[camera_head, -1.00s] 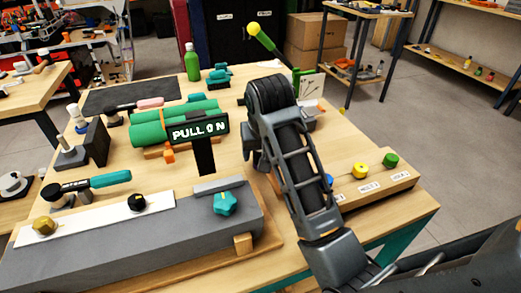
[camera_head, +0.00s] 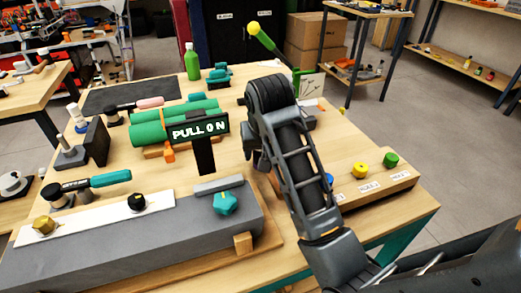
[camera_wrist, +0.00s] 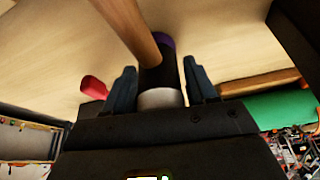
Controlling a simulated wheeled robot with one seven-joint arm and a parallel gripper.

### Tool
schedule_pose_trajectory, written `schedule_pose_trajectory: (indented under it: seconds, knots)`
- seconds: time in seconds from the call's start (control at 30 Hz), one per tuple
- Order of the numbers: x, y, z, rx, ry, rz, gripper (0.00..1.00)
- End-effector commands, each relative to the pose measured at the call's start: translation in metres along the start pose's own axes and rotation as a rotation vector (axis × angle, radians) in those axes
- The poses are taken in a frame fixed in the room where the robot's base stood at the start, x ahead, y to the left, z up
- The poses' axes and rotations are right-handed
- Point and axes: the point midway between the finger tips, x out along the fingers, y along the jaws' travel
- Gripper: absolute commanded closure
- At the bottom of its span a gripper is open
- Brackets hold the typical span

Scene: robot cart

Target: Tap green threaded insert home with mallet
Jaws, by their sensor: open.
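My gripper (camera_wrist: 160,68) is open in the wrist view, with its two dark fingers on either side of a mallet head (camera_wrist: 158,75). The head is black with a purple end and a pale end, and a wooden handle (camera_wrist: 130,28) runs up from it. I cannot tell whether the fingers touch it. In the head view my arm mostly hides the gripper and this mallet. A green knob-like piece (camera_head: 391,160), possibly the insert, sits on the wooden labelled strip at the right.
A yellow piece (camera_head: 360,170) and a partly hidden blue piece (camera_head: 329,179) share the strip. Green cylinders (camera_head: 175,122) lie behind a "PULL 0 N" display (camera_head: 199,130). A grey block (camera_head: 150,235) fills the front left. A teal-handled mallet (camera_head: 100,182) lies at the left.

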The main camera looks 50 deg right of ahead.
Motion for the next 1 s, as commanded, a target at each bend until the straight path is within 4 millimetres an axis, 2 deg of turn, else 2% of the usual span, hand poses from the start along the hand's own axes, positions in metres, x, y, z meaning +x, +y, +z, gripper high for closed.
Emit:
schedule_pose_trajectory:
  seconds: [0.37,1.0]
  knots:
    - [-0.001,0.000,0.000,0.000,0.000,0.000,0.44]
    - [-0.017,0.000,-0.007,0.000,0.000,0.000,0.44]
